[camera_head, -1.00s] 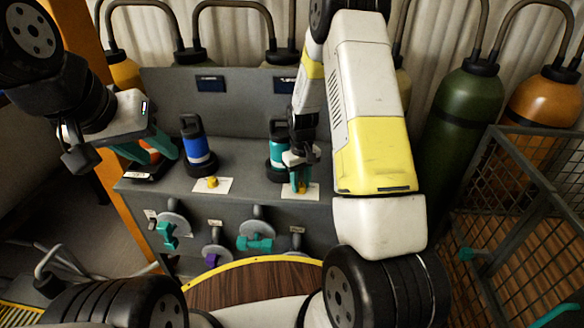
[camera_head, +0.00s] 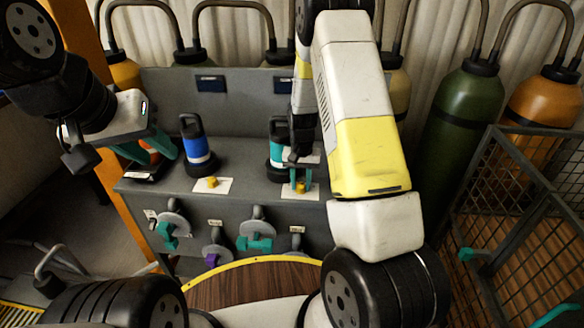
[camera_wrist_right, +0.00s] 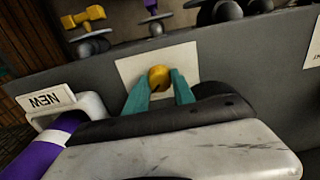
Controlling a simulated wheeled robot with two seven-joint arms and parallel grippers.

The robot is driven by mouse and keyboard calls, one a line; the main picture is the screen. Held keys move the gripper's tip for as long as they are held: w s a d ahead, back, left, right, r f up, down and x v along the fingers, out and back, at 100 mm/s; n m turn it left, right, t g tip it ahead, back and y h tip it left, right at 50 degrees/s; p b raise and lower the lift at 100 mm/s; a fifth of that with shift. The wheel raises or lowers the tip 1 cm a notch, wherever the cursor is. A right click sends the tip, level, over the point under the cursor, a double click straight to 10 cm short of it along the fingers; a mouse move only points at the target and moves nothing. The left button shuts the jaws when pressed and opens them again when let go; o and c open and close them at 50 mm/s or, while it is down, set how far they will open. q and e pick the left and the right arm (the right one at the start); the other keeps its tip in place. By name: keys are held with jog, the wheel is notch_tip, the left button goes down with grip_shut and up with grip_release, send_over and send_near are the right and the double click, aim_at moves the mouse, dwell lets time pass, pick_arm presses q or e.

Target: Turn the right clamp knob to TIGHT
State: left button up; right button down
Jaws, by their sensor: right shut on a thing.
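The right clamp knob (camera_head: 300,187) is a small yellow knob on a white card (camera_head: 312,194) on the grey bench top. My right gripper (camera_head: 300,184) is over it, with its teal fingers on either side. In the right wrist view, the fingertips (camera_wrist_right: 160,86) are shut on the yellow knob (camera_wrist_right: 158,77). Markings on the card are too small to read. The left clamp knob (camera_head: 212,182) sits free on its own card. My left gripper (camera_head: 148,149) is at the far left, its teal fingers apart, near an orange item (camera_head: 150,154).
A blue bottle (camera_head: 196,150) with a white band and a teal-banded bottle (camera_head: 277,150) stand on the bench. Valve handles line its front, one teal (camera_head: 254,243), one purple (camera_head: 212,260). A wire cage (camera_head: 515,200) and green cylinder (camera_head: 462,120) stand right.

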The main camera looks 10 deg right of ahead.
dwell(0.4)
jog(key=c, duration=1.1)
grip_release()
jog(key=shift+o, duration=0.2)
jog(key=shift+r, duration=3.9)
jog(key=shift+r, duration=0.1)
notch_tip(320, 180, up, 10)
jog(key=t+y, duration=0.1)
send_over(301, 185)
jog(key=s, duration=0.4)
jog(key=s+a+r+n+t, duration=0.2)
jog(key=s+r, duration=0.4)
jog(key=r, duration=0.3)
jog(key=s+r+n+t, duration=0.1)
jog(key=s+r, duration=0.2)
jog(key=s, duration=0.4)
jog(key=s+r+t+y, duration=0.1)
jog(key=s+r+t, duration=0.1)
jog(key=s, duration=0.6)
jog(key=shift+a+r+n, duration=0.2)
jog(key=shift+r+n, duration=0.2)
jog(key=shift+r, duration=0.45)
